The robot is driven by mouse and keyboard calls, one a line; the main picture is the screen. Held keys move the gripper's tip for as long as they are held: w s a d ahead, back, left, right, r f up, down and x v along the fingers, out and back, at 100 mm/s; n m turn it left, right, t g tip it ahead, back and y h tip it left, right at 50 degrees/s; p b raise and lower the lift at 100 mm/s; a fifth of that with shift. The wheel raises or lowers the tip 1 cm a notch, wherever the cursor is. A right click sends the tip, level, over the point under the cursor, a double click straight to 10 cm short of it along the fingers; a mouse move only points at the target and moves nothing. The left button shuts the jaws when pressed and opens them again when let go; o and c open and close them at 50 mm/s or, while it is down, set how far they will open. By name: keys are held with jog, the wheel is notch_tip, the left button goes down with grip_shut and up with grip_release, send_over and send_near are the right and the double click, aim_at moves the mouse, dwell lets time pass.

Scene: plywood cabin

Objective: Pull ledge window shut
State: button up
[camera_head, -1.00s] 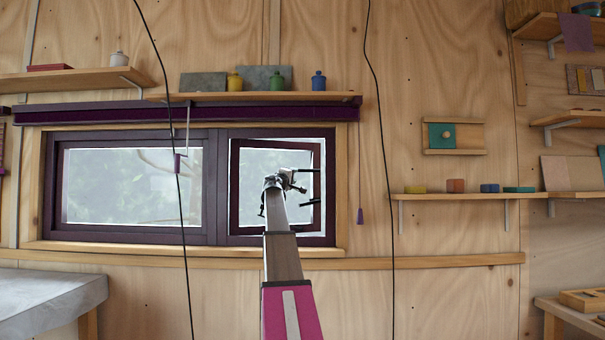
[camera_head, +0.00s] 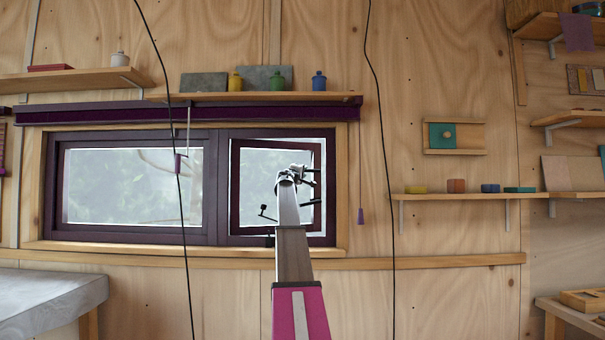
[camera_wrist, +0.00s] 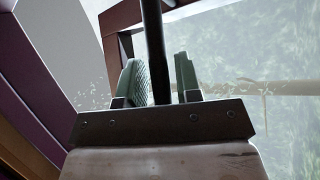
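The ledge window is the right-hand pane, a dark purple sash (camera_head: 235,190) hinged in a purple outer frame. It stands slightly ajar, with bright gaps along its top and right edges. A thin black handle or stay with a small knob (camera_head: 263,208) shows low in its opening, left of my arm. My gripper (camera_head: 314,177) is in front of the sash's right side, its dark fingers apart. In the wrist view, my gripper's two green pads (camera_wrist: 160,77) are spread. A dark upright bar (camera_wrist: 152,40) passes between them, close to the left pad; contact is unclear. Part of the sash is hidden by my arm.
A fixed pane (camera_head: 130,187) sits left of the ledge window. A purple blind box (camera_head: 190,113) and a shelf with jars run above. Black cables (camera_head: 379,120) hang on both sides. A grey-topped table (camera_head: 50,298) stands lower left. A shelf (camera_head: 470,196) with blocks is at right.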

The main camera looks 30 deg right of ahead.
aim_at(299, 170)
grip_shut()
jog(key=s+a+m+g+h, duration=0.1)
jog(key=s+a+g, duration=0.1)
jog(key=s, duration=0.1)
jog(key=s+a+m+g, duration=0.1)
jog(key=s+a+g, duration=0.2)
jog(key=s+a+m+g+h, duration=0.1)
jog(key=s+a+m+g, duration=0.1)
jog(key=s+a, duration=0.1)
jog(key=shift+s+h, duration=0.3)
jog(key=shift+s, duration=0.2)
jog(key=shift+o, duration=1.7)
grip_release()
jog(key=shift+a, duration=0.15)
jog(key=shift+a, duration=0.1)
jog(key=v, duration=1)
jog(key=shift+a, duration=0.35)
jog(key=shift+f, duration=0.2)
